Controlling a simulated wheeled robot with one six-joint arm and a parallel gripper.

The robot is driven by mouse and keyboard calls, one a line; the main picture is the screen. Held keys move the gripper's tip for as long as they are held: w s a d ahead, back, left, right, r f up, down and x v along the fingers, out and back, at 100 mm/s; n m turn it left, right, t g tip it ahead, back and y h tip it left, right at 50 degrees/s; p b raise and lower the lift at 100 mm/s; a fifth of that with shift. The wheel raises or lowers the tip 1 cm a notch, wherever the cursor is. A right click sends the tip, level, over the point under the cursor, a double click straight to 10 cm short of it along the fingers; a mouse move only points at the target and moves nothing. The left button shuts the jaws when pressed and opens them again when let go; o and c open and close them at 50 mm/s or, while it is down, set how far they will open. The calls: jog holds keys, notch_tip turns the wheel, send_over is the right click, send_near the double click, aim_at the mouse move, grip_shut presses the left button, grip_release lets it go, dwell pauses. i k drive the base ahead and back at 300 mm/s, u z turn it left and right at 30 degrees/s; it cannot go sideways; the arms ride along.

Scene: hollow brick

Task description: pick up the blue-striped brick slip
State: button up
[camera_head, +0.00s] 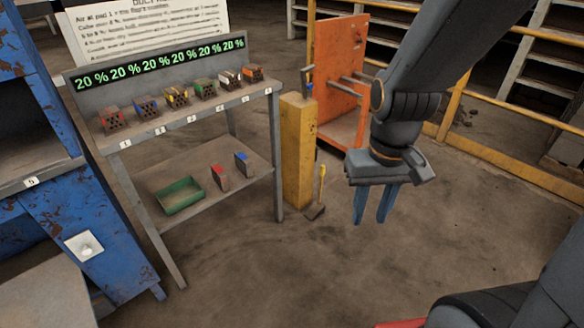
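A thin brick piece with a blue top, which looks like the blue-striped brick slip (244,167), stands upright on the lower shelf of the grey rack, near its right end. A similar piece with a red top (220,180) stands just left of it, apart from it. My gripper (371,218) hangs fingers down over the open floor, well to the right of the rack. Its two blue fingers are apart with nothing between them. The blue-topped slip is not covered by my arm.
A green tray (181,204) lies left on the lower shelf (256,195). Several hollow bricks line the upper shelf (180,128) above. A yellow post (299,155) and an orange cart (338,75) stand between rack and arm. Floor (340,270) in front is clear.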

aim_at(243, 163)
jog(key=z, duration=0.6)
jog(key=k, duration=0.85)
jog(key=z, duration=0.55)
jog(key=i, duration=1.35)
jog(key=u, duration=0.8)
jog(key=i, duration=0.9)
jog(key=u, duration=1.55)
jog(key=i, duration=0.55)
jog(key=u, duration=0.6)
